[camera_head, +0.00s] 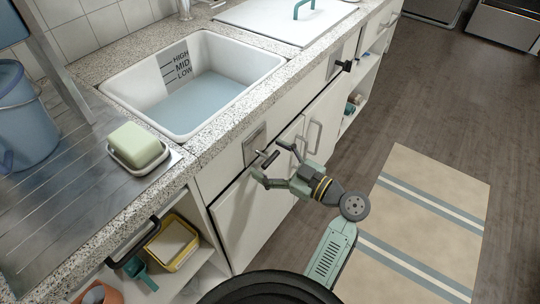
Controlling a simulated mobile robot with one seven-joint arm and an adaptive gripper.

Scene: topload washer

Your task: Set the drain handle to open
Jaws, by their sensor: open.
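A dark lever handle (269,158), which looks like the drain handle, sticks out from a metal plate (253,144) on the cabinet front below the sink. My gripper (267,163) is open in front of it, with one finger on either side of the handle in the picture. I cannot tell whether a finger touches it. The white sink (118,90) holds bluish water (205,100), its surface near the LOW mark on the back wall.
A second dark handle (345,65) sits on the cabinet front farther right. Cabinet doors with pale pulls (314,136) lie close behind my gripper. A green soap bar (135,144) and a blue bucket (25,115) stand on the counter. A striped rug (425,190) covers the floor at right.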

